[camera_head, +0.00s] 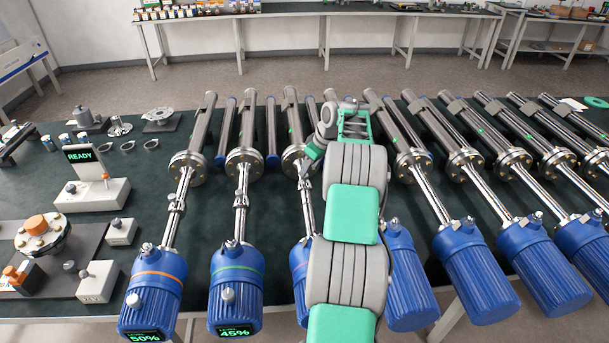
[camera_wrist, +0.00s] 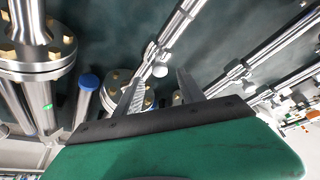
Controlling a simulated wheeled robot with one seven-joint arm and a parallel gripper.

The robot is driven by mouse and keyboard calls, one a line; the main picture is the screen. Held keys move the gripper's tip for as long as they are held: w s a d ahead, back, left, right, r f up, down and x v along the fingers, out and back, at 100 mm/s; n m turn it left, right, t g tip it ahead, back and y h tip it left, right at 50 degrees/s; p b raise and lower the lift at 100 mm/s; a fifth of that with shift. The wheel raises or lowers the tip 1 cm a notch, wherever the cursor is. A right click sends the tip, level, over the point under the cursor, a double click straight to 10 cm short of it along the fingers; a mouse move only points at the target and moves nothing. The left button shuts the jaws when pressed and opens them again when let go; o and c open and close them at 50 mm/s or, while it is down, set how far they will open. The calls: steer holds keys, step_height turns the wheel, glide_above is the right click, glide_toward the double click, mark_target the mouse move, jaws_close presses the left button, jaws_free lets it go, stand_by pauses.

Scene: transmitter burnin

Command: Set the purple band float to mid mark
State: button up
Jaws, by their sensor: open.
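The transmitter with a thin purplish band is the third from the left; its blue housing (camera_head: 299,262) is partly hidden by my arm. Its bright metal rod (camera_head: 308,208) runs up to a round flange, also partly covered. My gripper (camera_head: 308,164) is at the upper part of this rod, near the flange. In the wrist view, my gripper (camera_wrist: 158,88) has its two fingers spread. A rod with a small collar-like float (camera_wrist: 158,62) lies just beyond and between the fingertips. I cannot tell whether a finger touches it.
An orange-band transmitter (camera_head: 152,290) reading 50% and a green-band one (camera_head: 237,283) reading 45% lie to the left. Several more blue transmitters lie close on the right. A READY display (camera_head: 80,155) and small fixtures stand at the left of the dark table.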

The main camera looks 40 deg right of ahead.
mark_target(305, 185)
steer(key=p+x, duration=0.1)
steer(key=x, duration=0.4)
steer(key=shift+f, duration=0.4)
jaws_close()
stand_by(0.9)
